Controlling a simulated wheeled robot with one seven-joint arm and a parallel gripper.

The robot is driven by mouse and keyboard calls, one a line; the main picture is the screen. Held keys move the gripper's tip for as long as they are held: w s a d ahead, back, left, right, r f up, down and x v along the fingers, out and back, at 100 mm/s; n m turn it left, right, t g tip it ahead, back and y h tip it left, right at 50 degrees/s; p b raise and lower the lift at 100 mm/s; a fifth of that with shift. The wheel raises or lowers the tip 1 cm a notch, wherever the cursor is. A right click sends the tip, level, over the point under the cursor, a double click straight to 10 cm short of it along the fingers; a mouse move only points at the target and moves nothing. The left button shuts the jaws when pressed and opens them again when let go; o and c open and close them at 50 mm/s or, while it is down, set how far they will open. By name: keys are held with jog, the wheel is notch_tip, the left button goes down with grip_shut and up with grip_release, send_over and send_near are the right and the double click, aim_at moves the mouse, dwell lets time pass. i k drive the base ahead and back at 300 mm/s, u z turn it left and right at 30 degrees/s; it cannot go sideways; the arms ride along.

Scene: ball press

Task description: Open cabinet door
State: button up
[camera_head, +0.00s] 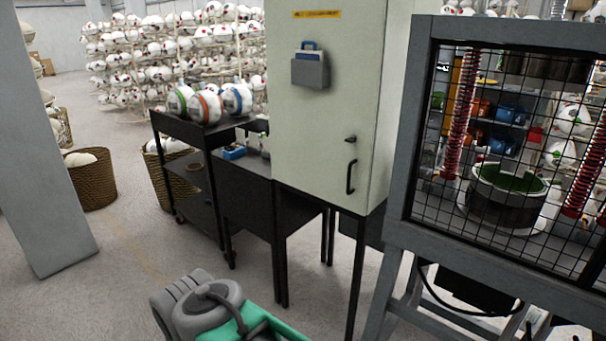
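The pale grey-green cabinet (315,150) stands on a dark legged frame in the middle of the view. Its front door looks shut. A black upright bar handle (351,177) is at the door's lower right, with a small black latch or knob (350,139) just above it. A grey document holder and a yellow label are on the door's upper part. Grey and green parts at the bottom edge seem to be my own arm, below and left of the cabinet and apart from it. My gripper's fingers do not show.
A press with a mesh guard (420,150) stands close on the cabinet's right. A dark cart (160,122) with several balls is on the left, with wicker baskets (92,185) beyond. A grey pillar (40,150) stands far left. Floor (130,290) in front is clear.

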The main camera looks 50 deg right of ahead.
aim_at(314, 105)
jog(key=z, duration=0.15)
jog(key=i, duration=0.85)
jog(key=z, duration=0.55)
